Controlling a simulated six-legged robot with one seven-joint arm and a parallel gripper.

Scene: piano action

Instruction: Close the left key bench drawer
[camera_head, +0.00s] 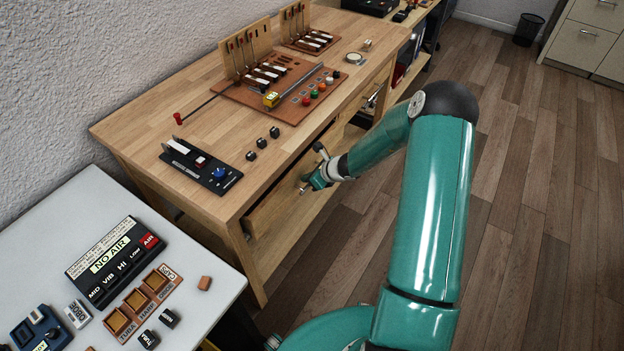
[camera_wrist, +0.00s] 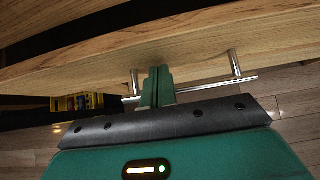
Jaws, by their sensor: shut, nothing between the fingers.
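The wooden key bench (camera_head: 215,190) stands against the wall. Its left drawer (camera_head: 268,212) sits under the bench top at the left end and appears to stick out a little. In the wrist view the drawer front (camera_wrist: 60,72) is a pale wooden board with a metal bar handle (camera_wrist: 215,87), and a dark gap shows above it. My gripper (camera_head: 306,186) is at the drawer front by the handle. Its fingers (camera_wrist: 157,84) are shut and empty, overlapping the handle bar in view. I cannot tell whether they touch the drawer.
A piano action model (camera_head: 275,85) and a small dark control box (camera_head: 202,165) stand on the bench top. A second handle (camera_head: 372,98) shows farther right on the bench. A white table (camera_head: 50,235) with labelled blocks is near at the left. Wooden floor (camera_head: 540,200) on the right is clear.

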